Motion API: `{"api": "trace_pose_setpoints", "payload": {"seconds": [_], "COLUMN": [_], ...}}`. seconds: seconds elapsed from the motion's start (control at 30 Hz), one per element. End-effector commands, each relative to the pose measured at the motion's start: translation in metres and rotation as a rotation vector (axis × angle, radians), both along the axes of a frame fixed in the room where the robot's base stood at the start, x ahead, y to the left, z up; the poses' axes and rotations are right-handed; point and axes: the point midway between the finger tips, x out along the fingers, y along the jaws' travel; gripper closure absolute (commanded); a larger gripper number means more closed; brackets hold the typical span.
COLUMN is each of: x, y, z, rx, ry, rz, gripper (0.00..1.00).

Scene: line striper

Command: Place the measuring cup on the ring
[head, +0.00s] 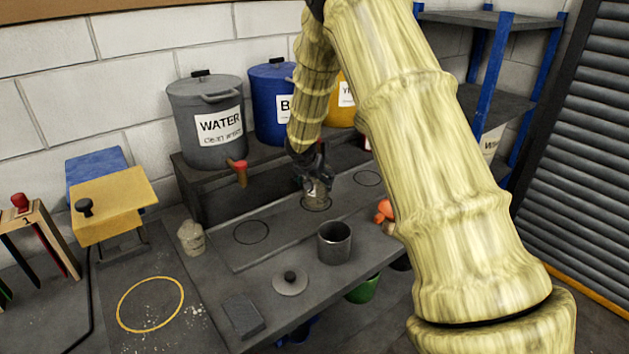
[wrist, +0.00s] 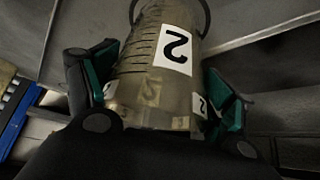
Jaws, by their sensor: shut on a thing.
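My gripper (head: 312,171) is shut on a clear, brownish measuring cup (head: 317,192). In the wrist view the cup (wrist: 160,65) carries dark graduation lines and a white label with a 2, between the green finger pads of my gripper (wrist: 165,90). In the head view the cup is at the middle black ring (head: 316,206) on the grey bench strip. I cannot tell whether it touches the surface. Other black rings, left (head: 251,232) and right (head: 368,178), look empty. A larger yellow ring (head: 150,304) lies at the front left with pale specks inside.
A grey WATER container (head: 208,125), a blue container (head: 268,100) and a yellow one (head: 346,105) stand on the shelf behind. A metal pot (head: 334,243), a round lid (head: 290,282) and a dark block (head: 243,315) are in front. A pale lump (head: 191,238) stands left.

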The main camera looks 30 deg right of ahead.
Motion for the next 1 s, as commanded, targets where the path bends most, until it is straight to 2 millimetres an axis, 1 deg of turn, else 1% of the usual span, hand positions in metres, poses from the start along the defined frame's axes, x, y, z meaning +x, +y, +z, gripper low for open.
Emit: {"api": "trace_pose_setpoints", "payload": {"seconds": [0.1,0.13,0.2,0.23,0.57,0.77,0.87,1.0], "x": [0.000,0.000,0.000,0.000,0.000,-0.001,-0.004,-0.011], "y": [0.000,0.000,0.000,0.000,0.000,0.001,0.006,0.014], "z": [-0.003,-0.003,-0.002,-0.002,-0.002,0.003,0.010,0.027], "rx": [0.000,0.000,0.000,0.000,0.000,0.001,0.000,0.001], "ry": [0.000,0.000,0.000,0.000,0.000,-0.001,-0.002,-0.003], "rz": [0.001,0.001,0.001,0.001,0.000,0.000,0.000,-0.001], "gripper": [0.42,0.16,0.03,0.00,0.00,0.00,0.00,0.00]}}
